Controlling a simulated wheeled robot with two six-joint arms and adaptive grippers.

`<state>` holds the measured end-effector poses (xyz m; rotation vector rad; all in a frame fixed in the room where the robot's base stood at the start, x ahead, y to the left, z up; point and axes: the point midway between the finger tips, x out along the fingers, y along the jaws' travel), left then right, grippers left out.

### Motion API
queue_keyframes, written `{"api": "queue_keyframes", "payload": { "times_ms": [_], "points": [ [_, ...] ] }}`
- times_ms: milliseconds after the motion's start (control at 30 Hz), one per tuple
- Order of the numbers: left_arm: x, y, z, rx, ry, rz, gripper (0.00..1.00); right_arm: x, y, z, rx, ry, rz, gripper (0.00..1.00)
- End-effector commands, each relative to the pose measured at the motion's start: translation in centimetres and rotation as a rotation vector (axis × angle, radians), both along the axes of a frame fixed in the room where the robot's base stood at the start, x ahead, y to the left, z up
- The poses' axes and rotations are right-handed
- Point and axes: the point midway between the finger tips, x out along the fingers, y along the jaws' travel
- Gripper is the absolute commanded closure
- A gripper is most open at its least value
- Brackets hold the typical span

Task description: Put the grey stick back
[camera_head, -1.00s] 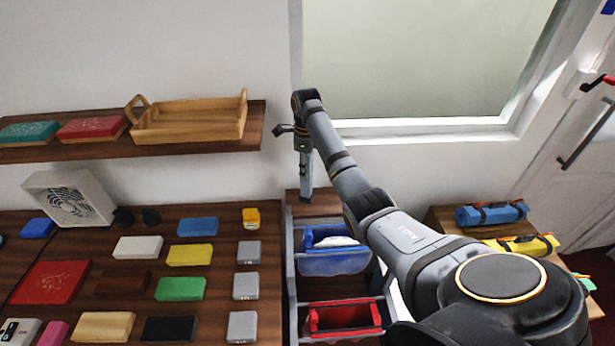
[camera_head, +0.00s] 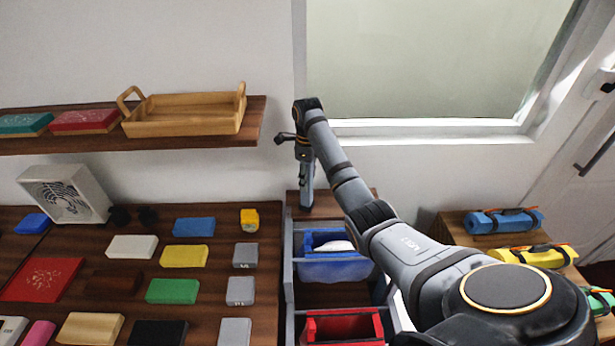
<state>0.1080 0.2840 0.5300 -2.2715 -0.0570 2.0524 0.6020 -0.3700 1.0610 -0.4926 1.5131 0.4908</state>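Several grey blocks lie in a column at the right side of the dark wooden counter: a far one (camera_head: 245,255), a middle one (camera_head: 240,291) and a near one (camera_head: 235,332). I cannot tell any of them as a stick. My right gripper (camera_head: 306,203) points down beyond the blue bin, near the wall below the window. Its fingers are small and seen from behind the arm, so whether they are open, shut or holding something is unclear. My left gripper is out of view.
A rack right of the counter holds a blue bin (camera_head: 334,266) and a red bin (camera_head: 344,327). A wooden tray (camera_head: 183,123) stands on the wall shelf (camera_head: 150,143). Coloured blocks, such as a green one (camera_head: 172,291), crowd the counter. Rolled bundles (camera_head: 505,221) lie at right.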

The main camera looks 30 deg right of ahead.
Motion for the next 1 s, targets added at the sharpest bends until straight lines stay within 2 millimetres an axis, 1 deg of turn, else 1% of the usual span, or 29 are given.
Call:
{"api": "queue_keyframes", "payload": {
  "times_ms": [300,333,467,533,600,800,900,1000],
  "points": [
    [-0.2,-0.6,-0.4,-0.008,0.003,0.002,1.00,0.0,0.0,0.2,0.000,-0.001,0.000,0.46],
    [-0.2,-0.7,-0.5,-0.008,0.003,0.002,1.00,0.0,0.0,0.4,0.000,-0.001,0.000,0.46],
    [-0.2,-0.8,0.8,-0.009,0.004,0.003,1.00,0.0,0.0,2.5,0.000,-0.001,0.000,0.46],
    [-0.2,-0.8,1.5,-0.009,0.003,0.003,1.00,0.1,0.0,4.0,0.000,-0.003,0.000,0.46],
    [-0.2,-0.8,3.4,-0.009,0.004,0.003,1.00,0.0,0.0,5.8,0.000,0.000,0.000,0.46],
    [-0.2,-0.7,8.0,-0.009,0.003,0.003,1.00,0.0,0.0,10.4,0.000,0.000,0.000,0.46],
    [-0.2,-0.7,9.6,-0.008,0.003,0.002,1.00,0.0,0.0,11.9,0.000,0.000,0.000,0.46],
    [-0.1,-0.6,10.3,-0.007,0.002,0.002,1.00,0.0,0.0,12.6,0.000,0.000,0.000,0.46]
  ]
}}
